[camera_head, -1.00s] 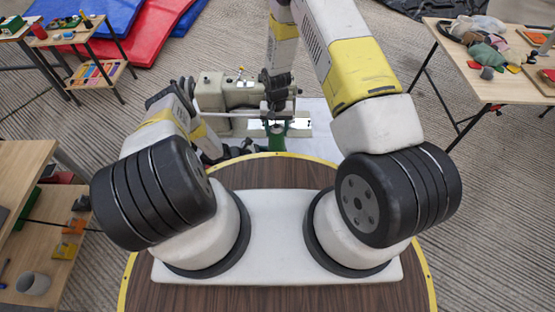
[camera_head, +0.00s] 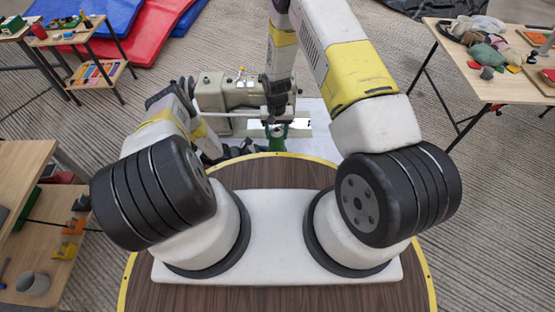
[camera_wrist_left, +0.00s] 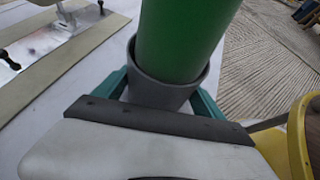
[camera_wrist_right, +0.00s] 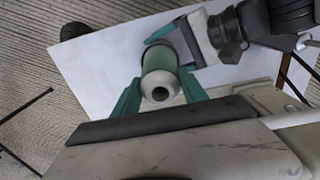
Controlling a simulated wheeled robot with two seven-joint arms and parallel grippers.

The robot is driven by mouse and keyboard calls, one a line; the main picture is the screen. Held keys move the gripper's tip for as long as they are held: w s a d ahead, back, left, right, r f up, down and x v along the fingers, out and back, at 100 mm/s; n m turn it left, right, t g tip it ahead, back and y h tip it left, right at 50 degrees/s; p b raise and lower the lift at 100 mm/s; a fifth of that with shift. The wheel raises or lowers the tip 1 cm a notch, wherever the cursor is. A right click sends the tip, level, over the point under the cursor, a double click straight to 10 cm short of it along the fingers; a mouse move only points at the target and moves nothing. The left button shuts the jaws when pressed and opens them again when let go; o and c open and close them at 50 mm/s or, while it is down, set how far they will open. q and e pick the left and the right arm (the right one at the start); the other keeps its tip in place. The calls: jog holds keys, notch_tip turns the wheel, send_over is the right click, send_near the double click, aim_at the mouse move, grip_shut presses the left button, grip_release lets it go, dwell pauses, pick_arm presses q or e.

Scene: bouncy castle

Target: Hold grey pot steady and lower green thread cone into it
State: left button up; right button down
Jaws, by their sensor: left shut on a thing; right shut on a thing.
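The green thread cone (camera_wrist_left: 185,35) stands over the grey pot (camera_wrist_left: 158,94) in the left wrist view. Its lower end is inside the pot's rim; how deep I cannot tell. My left gripper (camera_wrist_left: 160,102) is shut on the pot, teal fingers on both sides. In the right wrist view the cone's green side (camera_wrist_right: 158,60) and its pale top with a dark hole show between the teal fingers of my right gripper (camera_wrist_right: 160,97), which is shut on it. In the head view my right gripper (camera_head: 278,112) is in front of the machine; the pot is hidden.
A beige machine (camera_head: 230,90) stands on a white table (camera_head: 312,108) behind the grippers. A wooden table with cloth items (camera_head: 530,92) is at the right. Wooden shelves (camera_head: 25,160) are at the left. Blue and red mats (camera_head: 130,45) lie at the back left.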

jog(key=shift+f, duration=0.15)
jog(key=shift+f, duration=0.7)
jog(key=shift+r, duration=2.2)
jog(key=shift+f, duration=0.15)
jog(key=shift+f, duration=0.4)
jog(key=shift+f, duration=0.1)
jog(key=shift+f, duration=0.7)
jog(key=shift+f, duration=0.1)
